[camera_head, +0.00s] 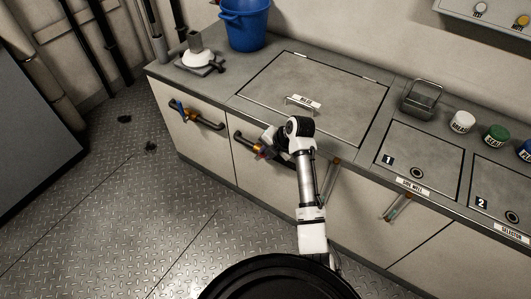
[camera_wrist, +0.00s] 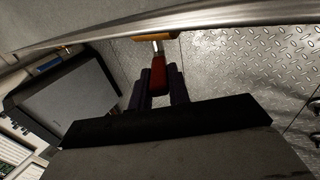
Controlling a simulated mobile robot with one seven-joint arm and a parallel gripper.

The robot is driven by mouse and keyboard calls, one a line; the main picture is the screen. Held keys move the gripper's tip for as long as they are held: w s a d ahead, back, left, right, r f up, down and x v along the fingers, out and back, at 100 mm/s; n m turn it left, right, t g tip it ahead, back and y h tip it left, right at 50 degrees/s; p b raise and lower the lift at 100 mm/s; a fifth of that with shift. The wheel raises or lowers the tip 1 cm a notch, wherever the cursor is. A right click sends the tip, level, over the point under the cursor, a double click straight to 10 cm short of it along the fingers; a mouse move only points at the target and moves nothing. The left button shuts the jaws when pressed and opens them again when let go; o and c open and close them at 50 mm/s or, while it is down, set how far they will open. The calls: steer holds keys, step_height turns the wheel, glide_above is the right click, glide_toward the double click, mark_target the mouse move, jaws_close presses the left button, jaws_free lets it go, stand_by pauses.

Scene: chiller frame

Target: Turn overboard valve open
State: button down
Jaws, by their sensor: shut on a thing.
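My gripper (camera_head: 264,153) is at the cabinet front, just below the counter edge, at a pipe with an orange-brass valve body (camera_head: 246,146). In the wrist view a red valve handle (camera_wrist: 158,72) sits between my two dark fingers (camera_wrist: 158,90), and they are shut on it. A brass-coloured part (camera_wrist: 155,36) shows at the handle's far end. A second pipe valve with a blue handle (camera_head: 178,106) is on the cabinet front further left. I cannot read a label naming either valve. My arm and gripper hide part of the red-handled valve in the head view.
The grey counter has a large hatch (camera_head: 270,92), a blue bucket (camera_head: 246,22) and a wire-handled box (camera_head: 421,100).

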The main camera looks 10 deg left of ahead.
stand_by(0.4)
steer(key=c, duration=1.3)
jaws_free()
steer(key=shift+d, duration=0.1)
steer(key=b+v, duration=0.1)
steer(key=v, duration=1.2)
steer(key=shift+s+d+r, duration=0.15)
steer(key=shift+d+r, duration=0.05)
steer(key=shift+r, duration=0.1)
steer(key=shift+c, duration=0.4)
